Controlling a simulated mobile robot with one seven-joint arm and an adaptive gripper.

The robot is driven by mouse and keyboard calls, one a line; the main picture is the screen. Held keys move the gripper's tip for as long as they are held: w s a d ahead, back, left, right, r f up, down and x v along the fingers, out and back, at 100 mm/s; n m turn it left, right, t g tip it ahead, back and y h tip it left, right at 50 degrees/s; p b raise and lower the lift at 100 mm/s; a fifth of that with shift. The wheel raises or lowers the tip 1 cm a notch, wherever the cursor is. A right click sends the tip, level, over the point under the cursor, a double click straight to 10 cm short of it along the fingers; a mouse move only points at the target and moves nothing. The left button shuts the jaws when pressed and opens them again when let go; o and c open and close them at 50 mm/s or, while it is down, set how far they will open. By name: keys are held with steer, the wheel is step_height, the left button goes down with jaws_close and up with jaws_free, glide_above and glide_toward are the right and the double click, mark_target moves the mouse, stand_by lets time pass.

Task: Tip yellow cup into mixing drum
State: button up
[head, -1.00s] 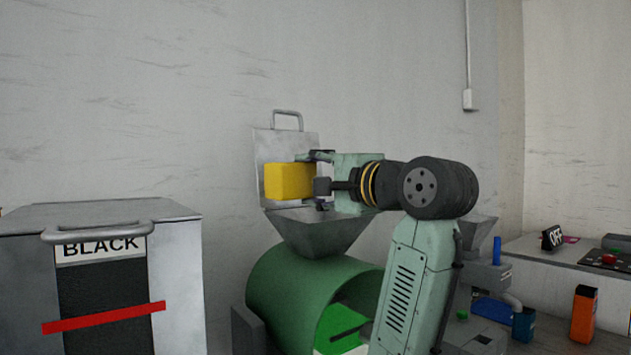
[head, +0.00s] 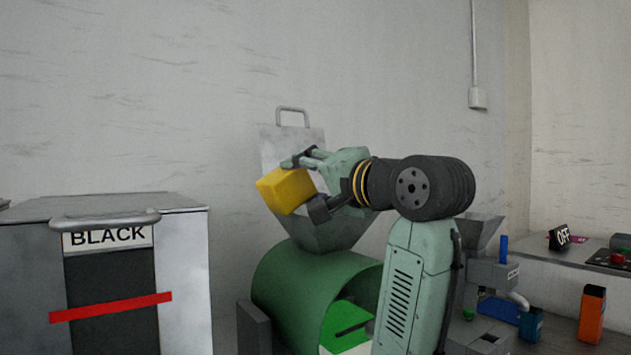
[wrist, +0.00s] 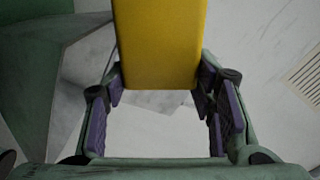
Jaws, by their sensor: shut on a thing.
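The yellow cup (head: 287,190) is a box-like yellow block in the head view, tilted above the hopper. It also fills the top middle of the wrist view (wrist: 160,45). My gripper (head: 304,187) is shut on the cup, with its fingers at both sides of it in the wrist view (wrist: 160,95). The grey funnel hopper (head: 333,235) with an upright lid sits on top of the green mixing drum (head: 300,272). The cup's mouth and contents cannot be seen.
A grey bin labelled BLACK (head: 184,260) with a red bar stands at the left. Wall space above the hopper is free.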

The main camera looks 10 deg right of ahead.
mark_target(271, 183)
steer(key=shift+s+a+n, duration=0.1)
steer(key=shift+a+n, duration=0.1)
steer(key=shift+n, duration=0.1)
steer(key=shift+f, duration=0.1)
steer(key=n, duration=0.1)
steer(key=a+n, duration=0.1)
steer(key=a+n+b, duration=0.1)
steer(key=shift+s+f, duration=0.3)
steer(key=shift+s, duration=0.1)
steer(key=a+n, duration=0.1)
steer(key=n, duration=0.1)
steer(key=s+a+r+n, duration=0.1)
steer(key=n, duration=0.2)
steer(key=a+r+n+p, duration=0.1)
steer(key=a+n, duration=0.1)
steer(key=shift+s+r, duration=0.1)
steer(key=shift+s, duration=0.25)
steer(key=shift+a+n, duration=0.2)
steer(key=shift+n, duration=0.5)
steer(key=shift+r, duration=0.1)
